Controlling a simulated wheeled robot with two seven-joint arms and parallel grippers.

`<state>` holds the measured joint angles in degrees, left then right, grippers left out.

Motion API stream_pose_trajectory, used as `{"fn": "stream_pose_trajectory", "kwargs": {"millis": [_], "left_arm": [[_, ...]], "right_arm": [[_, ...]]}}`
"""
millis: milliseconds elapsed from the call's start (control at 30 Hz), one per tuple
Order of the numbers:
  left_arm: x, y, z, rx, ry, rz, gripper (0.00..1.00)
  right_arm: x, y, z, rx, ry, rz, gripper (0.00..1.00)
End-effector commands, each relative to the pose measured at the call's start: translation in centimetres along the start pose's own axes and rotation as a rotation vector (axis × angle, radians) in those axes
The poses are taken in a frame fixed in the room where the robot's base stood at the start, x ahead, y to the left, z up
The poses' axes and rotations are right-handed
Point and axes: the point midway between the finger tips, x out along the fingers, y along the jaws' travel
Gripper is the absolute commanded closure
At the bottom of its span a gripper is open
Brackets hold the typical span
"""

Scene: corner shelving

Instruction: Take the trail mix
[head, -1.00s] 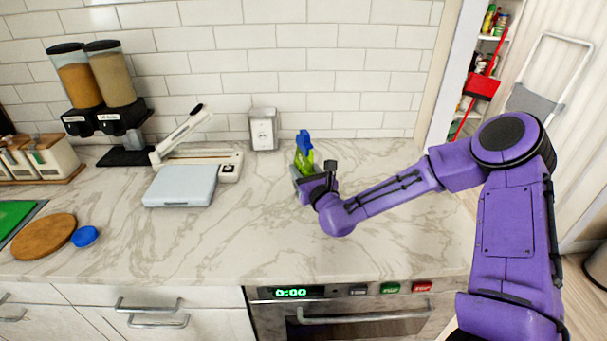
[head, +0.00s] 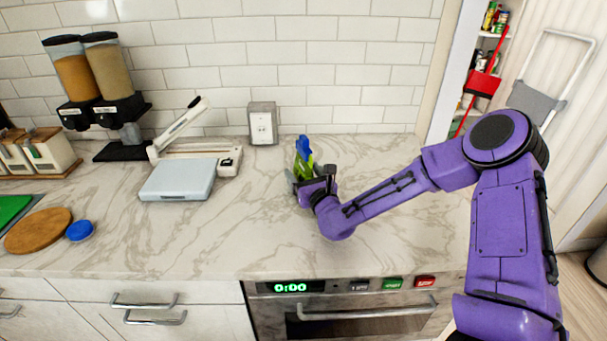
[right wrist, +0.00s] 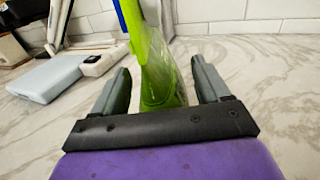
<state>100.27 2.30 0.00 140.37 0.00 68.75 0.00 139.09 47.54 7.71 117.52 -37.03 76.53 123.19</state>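No pack that I can read as trail mix shows. A bright green thing with a blue top (head: 303,149), perhaps a spray bottle, stands upright on the counter. It also shows in the right wrist view (right wrist: 160,70), where its upper part is cut off. My right gripper (head: 303,178) is low over the counter at this green thing. In the right wrist view my right gripper (right wrist: 163,82) is open, with one grey finger on each side of the green thing and a visible gap at both. My left gripper is not in view.
A flat grey scale (head: 178,180) and a white-armed device (head: 185,140) stand to the left on the counter (head: 230,235). Two dispensers (head: 110,70) stand at the back left. The counter in front is clear.

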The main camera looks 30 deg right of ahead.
Motion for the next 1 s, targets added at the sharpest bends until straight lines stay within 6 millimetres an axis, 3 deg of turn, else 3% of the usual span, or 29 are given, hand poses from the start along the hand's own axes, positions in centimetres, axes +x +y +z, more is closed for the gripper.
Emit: {"fn": "stream_pose_trajectory", "kwargs": {"millis": [167,600,1000], "left_arm": [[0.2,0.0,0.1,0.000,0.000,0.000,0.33],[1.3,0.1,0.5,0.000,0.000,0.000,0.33],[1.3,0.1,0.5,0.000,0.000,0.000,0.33]], "right_arm": [[-0.7,0.0,-0.2,0.002,0.002,0.000,0.25],[-9.6,0.1,0.0,0.001,0.000,0.001,0.25],[-10.5,-0.1,0.0,0.000,0.000,-0.001,0.25]]}}
